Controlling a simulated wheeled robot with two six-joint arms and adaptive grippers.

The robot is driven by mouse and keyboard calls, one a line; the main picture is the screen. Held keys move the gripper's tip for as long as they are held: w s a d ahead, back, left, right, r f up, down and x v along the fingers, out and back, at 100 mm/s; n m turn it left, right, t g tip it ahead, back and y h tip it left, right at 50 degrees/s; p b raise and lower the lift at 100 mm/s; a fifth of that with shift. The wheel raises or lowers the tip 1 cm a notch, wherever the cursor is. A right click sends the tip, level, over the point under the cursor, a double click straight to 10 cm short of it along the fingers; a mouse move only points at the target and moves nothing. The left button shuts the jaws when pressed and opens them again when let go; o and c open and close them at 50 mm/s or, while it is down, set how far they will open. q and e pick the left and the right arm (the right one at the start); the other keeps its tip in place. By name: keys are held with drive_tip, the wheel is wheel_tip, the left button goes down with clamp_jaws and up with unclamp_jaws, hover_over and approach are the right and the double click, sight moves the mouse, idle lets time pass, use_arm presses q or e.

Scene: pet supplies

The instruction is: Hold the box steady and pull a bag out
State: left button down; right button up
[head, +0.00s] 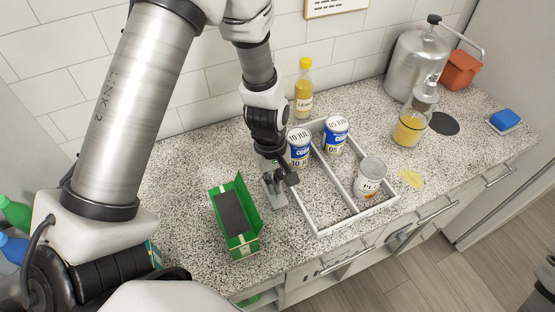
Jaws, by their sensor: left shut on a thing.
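A green box (239,243) stands on the speckled counter, left of the white tray. It is open, with a raised flap along its right side and a dark filling (231,213) inside. My left gripper (276,186) points down just right of the box, between box and tray. It is shut on a small grey piece (279,200) below its jaws; I cannot tell whether this is a bag or if it touches the box. My right gripper is not in view.
A yellow bottle (304,88) stands behind. The front counter edge lies close below the box.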

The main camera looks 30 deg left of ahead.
use_arm(q)
drive_tip(key=shift+w+a+f, duration=0.1)
drive_tip(key=shift+f, duration=0.6)
drive_tip(key=shift+s+d+r, duration=0.15)
drive_tip(key=shift+s+d, duration=0.05)
drive_tip(key=c, duration=1.3)
unclamp_jaws()
drive_tip(key=shift+w+a+f, duration=0.1)
drive_tip(key=shift+w+f, duration=0.05)
drive_tip(key=shift+f, duration=0.1)
drive_tip(key=shift+r, duration=0.45)
wheel_tip(320, 180, up, 12)
drive_tip(key=a, duration=0.1)
drive_tip(key=shift+w+f, duration=0.25)
drive_tip(key=shift+w, duration=0.1)
